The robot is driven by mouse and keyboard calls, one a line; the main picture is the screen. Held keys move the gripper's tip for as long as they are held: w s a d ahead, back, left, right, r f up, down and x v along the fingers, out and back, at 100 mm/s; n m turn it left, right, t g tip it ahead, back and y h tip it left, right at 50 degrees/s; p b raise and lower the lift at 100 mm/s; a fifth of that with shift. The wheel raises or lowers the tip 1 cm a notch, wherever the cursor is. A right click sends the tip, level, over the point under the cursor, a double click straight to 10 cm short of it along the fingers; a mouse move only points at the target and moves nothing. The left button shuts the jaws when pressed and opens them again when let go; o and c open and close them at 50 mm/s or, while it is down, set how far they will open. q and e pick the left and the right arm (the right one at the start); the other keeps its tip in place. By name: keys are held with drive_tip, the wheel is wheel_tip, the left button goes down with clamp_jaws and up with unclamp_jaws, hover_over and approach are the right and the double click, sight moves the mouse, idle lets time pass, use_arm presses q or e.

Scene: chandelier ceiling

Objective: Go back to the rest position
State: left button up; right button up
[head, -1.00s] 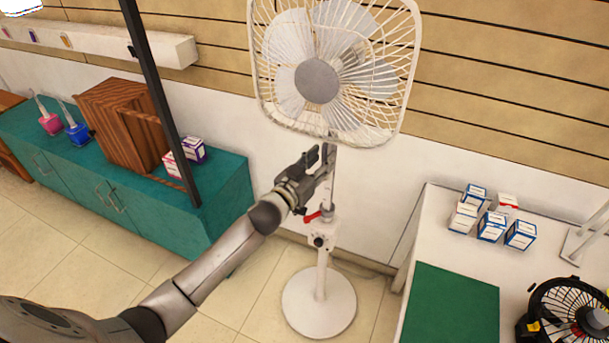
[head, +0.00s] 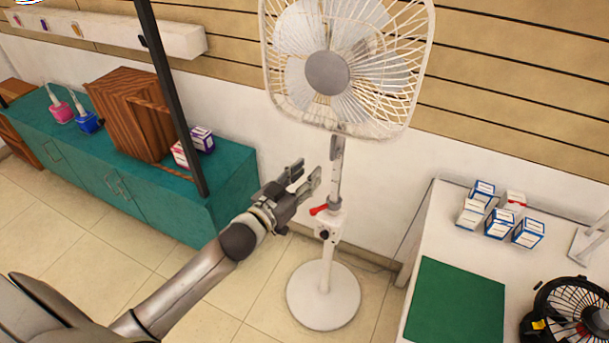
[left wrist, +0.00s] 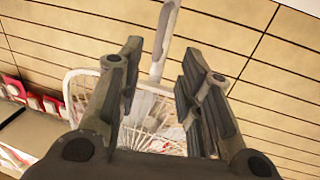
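My left gripper (head: 303,178) is in the middle of the head view, just left of the white standing fan's pole (head: 335,180). Its two fingers are apart with nothing between them, and a gap shows between them and the pole. In the left wrist view the fingers (left wrist: 158,85) are spread, with the fan's cage (left wrist: 85,85) and pole seen beyond them. The fan (head: 327,73) stands upright on a round base (head: 323,296), with a red lever (head: 318,210) on its pole. My right gripper is in neither view.
A teal cabinet (head: 230,185) at the left carries a wooden box (head: 130,112), small cartons and two bottles. A white table (head: 425,235) at the right holds several small boxes (head: 500,222), a green mat (head: 455,305) and a black fan (head: 572,312). Tiled floor lies between.

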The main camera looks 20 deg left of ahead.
use_arm(q)
drive_tip(key=s+a+f+g+y, duration=0.1)
drive_tip(key=s+a+f+g, duration=0.2)
drive_tip(key=f, duration=0.9)
drive_tip(key=s+f+n+g+y+b, duration=0.15)
drive_tip(key=s+f, duration=0.35)
drive_tip(key=f, duration=0.7)
drive_tip(key=s+a+f+g+y, duration=0.1)
drive_tip(key=s+a+f+g, duration=0.2)
drive_tip(key=f, duration=0.9)
drive_tip(key=s+d+f+g, duration=0.1)
drive_tip(key=s+f+g, duration=0.2)
drive_tip(key=s+f, duration=0.4)
drive_tip(key=s+d+f+m+g, duration=0.1)
drive_tip(key=s+f, duration=0.6)
drive_tip(key=s, duration=1.1)
drive_tip(key=s+d+f+g, duration=0.3)
drive_tip(key=s+f+g, duration=0.2)
drive_tip(key=s, duration=0.8)
wheel_tip(320, 180, down, 3)
drive_tip(key=shift+r+b, duration=0.15)
drive_tip(key=shift+b, duration=0.25)
drive_tip(key=shift+d+y, duration=0.1)
drive_tip(key=shift+y, duration=0.15)
drive_tip(key=shift+c, duration=0.3)
